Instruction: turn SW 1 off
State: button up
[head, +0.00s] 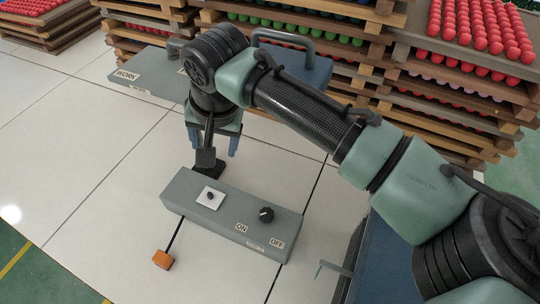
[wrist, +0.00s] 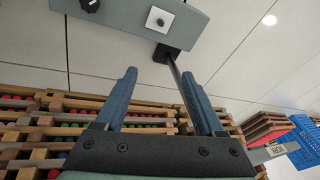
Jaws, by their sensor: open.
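A grey control box (head: 232,215) stands below my gripper in the head view. It carries a black rotary knob (head: 266,214) near its right end, with an ON label (head: 241,227) and an OFF label (head: 277,243) in front. A small front label (head: 254,247) is too small to read. A white plate (head: 210,197) with a small dark switch sits further left. My gripper (head: 213,148) is open and empty behind the box, its blue fingers apart. In the wrist view, the open fingers (wrist: 163,77) point toward the box, with the knob (wrist: 89,5) cut by the top edge.
A dark rod (wrist: 175,72) runs from a black base on the box's far side, appearing between my fingers. An orange block (head: 163,260) lies before the box. A grey WORK shelf (head: 150,80) is behind left. Crates of red balls (head: 455,35) fill the back. Tiled floor is clear at left.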

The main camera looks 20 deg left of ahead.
aim_at(266, 213)
jog(key=d+f+m+g+h, duration=0.25)
jog(key=d+f, duration=0.25)
jog(key=d, duration=0.6)
jog(key=shift+m+t+h, duration=0.25)
jog(key=shift+m+h, duration=0.1)
jog(key=shift+m, duration=0.1)
jog(key=f, duration=1.3)
jog(key=shift+s+a, duration=0.2)
jog(key=shift+a, duration=0.05)
grip_shut()
